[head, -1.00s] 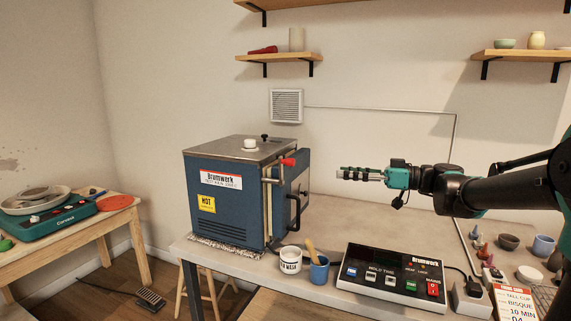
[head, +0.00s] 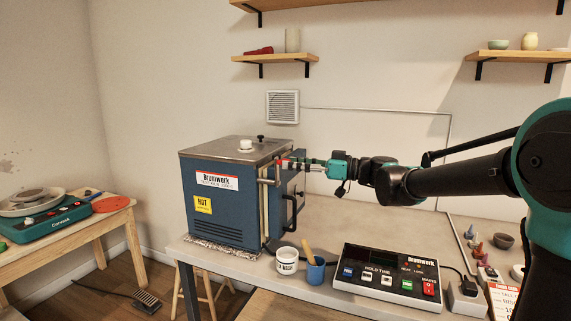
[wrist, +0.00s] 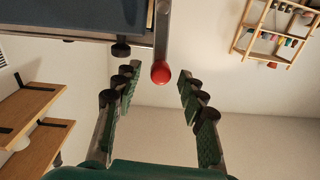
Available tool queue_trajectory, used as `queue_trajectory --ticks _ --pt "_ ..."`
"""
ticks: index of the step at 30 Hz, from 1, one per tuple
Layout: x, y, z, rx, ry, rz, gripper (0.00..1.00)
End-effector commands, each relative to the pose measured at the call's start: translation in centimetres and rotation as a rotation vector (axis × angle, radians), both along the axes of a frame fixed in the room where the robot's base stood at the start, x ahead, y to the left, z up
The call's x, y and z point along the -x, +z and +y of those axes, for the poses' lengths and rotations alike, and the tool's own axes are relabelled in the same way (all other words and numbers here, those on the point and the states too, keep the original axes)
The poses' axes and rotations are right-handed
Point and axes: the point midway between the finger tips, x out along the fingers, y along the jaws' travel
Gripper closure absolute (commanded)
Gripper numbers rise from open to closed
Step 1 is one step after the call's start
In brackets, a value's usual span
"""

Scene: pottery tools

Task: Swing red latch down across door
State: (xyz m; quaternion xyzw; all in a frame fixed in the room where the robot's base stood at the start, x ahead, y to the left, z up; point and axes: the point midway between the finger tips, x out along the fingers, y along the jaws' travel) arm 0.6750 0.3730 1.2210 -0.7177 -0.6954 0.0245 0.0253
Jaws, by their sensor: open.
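The blue kiln (head: 222,215) stands on the table with its door (head: 296,190) on the right side. The red latch knob also shows in the wrist view (wrist: 161,72), at the end of a grey bar. In the wrist view my gripper (wrist: 157,80) is open, one finger on each side of the knob. The knob lies near the fingertips, with gaps on both sides. A dark handle (head: 291,211) is on the door below.
A white cup (head: 287,260), a blue cup (head: 315,270) and a control box (head: 386,272) stand in front of the kiln. A shelf (head: 275,58) hangs above.

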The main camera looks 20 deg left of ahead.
Motion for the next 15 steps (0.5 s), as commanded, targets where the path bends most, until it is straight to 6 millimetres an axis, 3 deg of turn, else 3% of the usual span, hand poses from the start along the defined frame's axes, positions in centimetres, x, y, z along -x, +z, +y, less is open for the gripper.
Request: queue_trajectory --ticks 6,15 --pt "0.0 0.0 2.5 0.0 0.002 0.0 0.59" --pt "-0.1 0.0 3.0 0.0 0.0 0.0 0.59"
